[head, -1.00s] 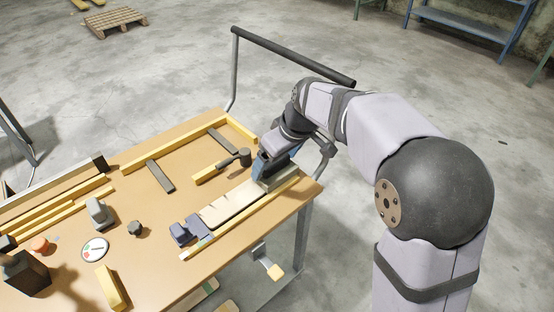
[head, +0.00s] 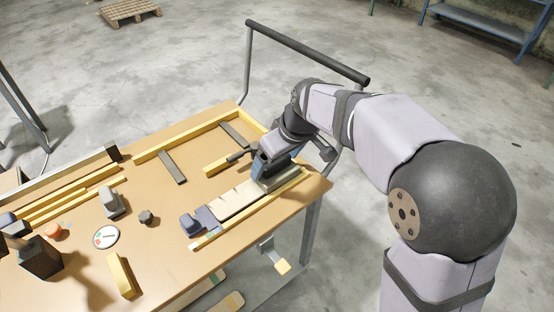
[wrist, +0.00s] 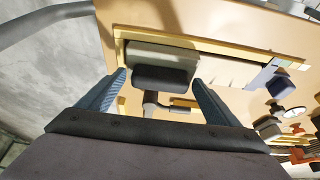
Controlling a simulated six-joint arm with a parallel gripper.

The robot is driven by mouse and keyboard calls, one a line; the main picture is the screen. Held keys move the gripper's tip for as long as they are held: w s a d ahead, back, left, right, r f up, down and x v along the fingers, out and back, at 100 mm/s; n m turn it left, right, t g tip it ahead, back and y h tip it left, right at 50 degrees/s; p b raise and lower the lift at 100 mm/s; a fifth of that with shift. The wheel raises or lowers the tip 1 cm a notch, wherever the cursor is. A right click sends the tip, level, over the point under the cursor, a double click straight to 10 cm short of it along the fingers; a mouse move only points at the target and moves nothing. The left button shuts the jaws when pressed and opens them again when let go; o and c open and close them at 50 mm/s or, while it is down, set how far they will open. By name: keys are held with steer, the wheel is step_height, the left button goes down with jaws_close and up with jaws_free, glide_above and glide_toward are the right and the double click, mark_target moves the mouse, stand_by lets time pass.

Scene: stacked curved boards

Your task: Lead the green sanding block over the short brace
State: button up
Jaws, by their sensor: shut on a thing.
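The green sanding block (head: 284,179) is a dull grey-green slab at the right end of a pale board. It also shows in the wrist view (wrist: 150,54), with a dark grip on top. The pale board (head: 238,200) lies along the table's front right, beside a yellow strip. A dark blue clamp (head: 192,223) is at its left end. I cannot tell for certain which piece is the short brace.
A hammer (head: 240,155), partly hidden by my gripper, lies by a short yellow bar (head: 215,167). Dark bars (head: 172,167), a grey tool (head: 112,202), a round dial (head: 106,237) and a yellow block (head: 121,275) lie on the table (head: 160,235). Bare tabletop is left of the board.

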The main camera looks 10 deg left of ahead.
steer(key=shift+s+a+f, duration=0.1)
steer(key=shift+s+a, duration=1)
steer(key=shift+s, duration=0.05)
steer(key=shift+s+a, duration=0.1)
steer(key=shift+s+a+f+p, duration=0.1)
steer(key=shift+s+a+p, duration=0.3)
steer(key=shift+s+a, duration=0.4)
steer(key=shift+s+a+f, duration=0.15)
steer(key=shift+s+a, duration=0.05)
steer(key=shift+s, duration=0.2)
steer(key=shift+s, duration=0.1)
steer(key=shift+s+a+p, duration=0.55)
steer(key=shift+s+a, duration=0.55)
steer(key=shift+a, duration=0.1)
steer(key=shift+s+a+r+p, duration=0.25)
steer(key=shift+s+a+p, duration=0.35)
steer(key=shift+s+a, duration=0.45)
